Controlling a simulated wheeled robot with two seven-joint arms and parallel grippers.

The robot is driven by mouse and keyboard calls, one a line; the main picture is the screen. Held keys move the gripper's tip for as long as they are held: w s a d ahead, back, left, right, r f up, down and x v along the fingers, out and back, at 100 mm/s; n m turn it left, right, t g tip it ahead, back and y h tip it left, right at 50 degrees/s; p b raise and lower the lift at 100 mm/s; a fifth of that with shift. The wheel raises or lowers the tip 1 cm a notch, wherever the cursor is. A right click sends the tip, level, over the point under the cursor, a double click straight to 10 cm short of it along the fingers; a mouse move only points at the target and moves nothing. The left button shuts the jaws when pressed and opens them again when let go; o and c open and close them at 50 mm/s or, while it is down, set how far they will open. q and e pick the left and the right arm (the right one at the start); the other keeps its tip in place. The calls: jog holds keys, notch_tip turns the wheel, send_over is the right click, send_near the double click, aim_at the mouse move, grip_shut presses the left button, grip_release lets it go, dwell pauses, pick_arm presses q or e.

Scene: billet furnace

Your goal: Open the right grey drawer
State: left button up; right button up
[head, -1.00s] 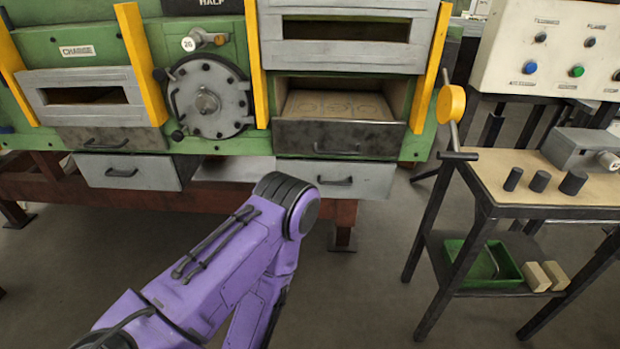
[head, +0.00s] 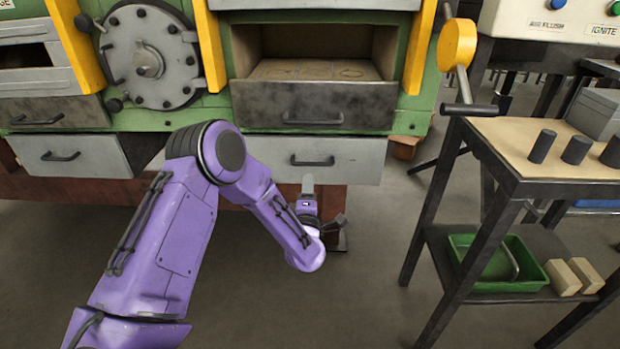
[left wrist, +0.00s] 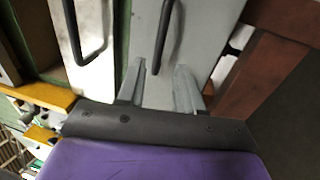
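The right grey drawer (head: 358,160) is a light grey front with a dark bar handle (head: 312,160), low on the green furnace under a dark metal drawer. It looks shut. My left gripper (head: 309,187) is just below and in front of its handle in the head view, partly hidden by its own wrist. In the left wrist view the two grey fingers of my left gripper (left wrist: 160,88) are apart with nothing between them. They point at the grey drawer front (left wrist: 200,40), whose handle (left wrist: 163,40) lies ahead of the gap, apparently not touched. My right gripper is out of view.
The dark metal drawer (head: 260,105) with its own handle sits directly above, under an open chamber. A left grey drawer (head: 95,157) is at the left. A work table (head: 520,130) with dark cylinders and a green tray (head: 495,280) stands to the right. Floor between is clear.

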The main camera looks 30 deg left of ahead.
aim_at(309, 164)
pick_arm(q)
jog(key=x, duration=0.9)
jog(key=shift+w, duration=0.15)
grip_shut()
